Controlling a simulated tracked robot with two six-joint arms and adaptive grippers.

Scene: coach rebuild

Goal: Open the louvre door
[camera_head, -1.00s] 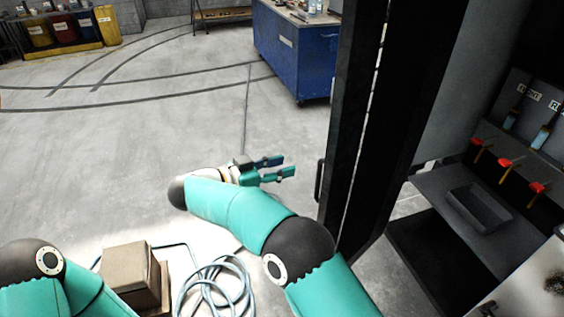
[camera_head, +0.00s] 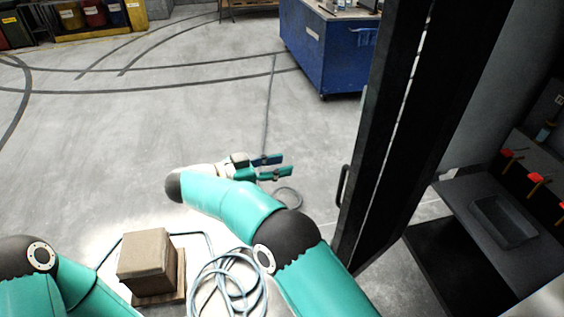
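The louvre door (camera_head: 385,130) is a tall dark panel seen nearly edge-on at the right. A black handle (camera_head: 343,185) sticks out from its left side. My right gripper (camera_head: 282,166) is to the left of the handle, apart from it, with its teal fingers pointing right. A gap shows between the fingers, and they hold nothing. My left arm (camera_head: 35,270) shows at the lower left, but its gripper is out of the picture.
A cardboard box (camera_head: 147,262) and a coiled hose (camera_head: 230,285) lie on the floor in front. A blue workbench (camera_head: 325,55) stands behind. A dark bench with a grey tray (camera_head: 503,222) and red-handled valves is at the right. The middle floor is clear.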

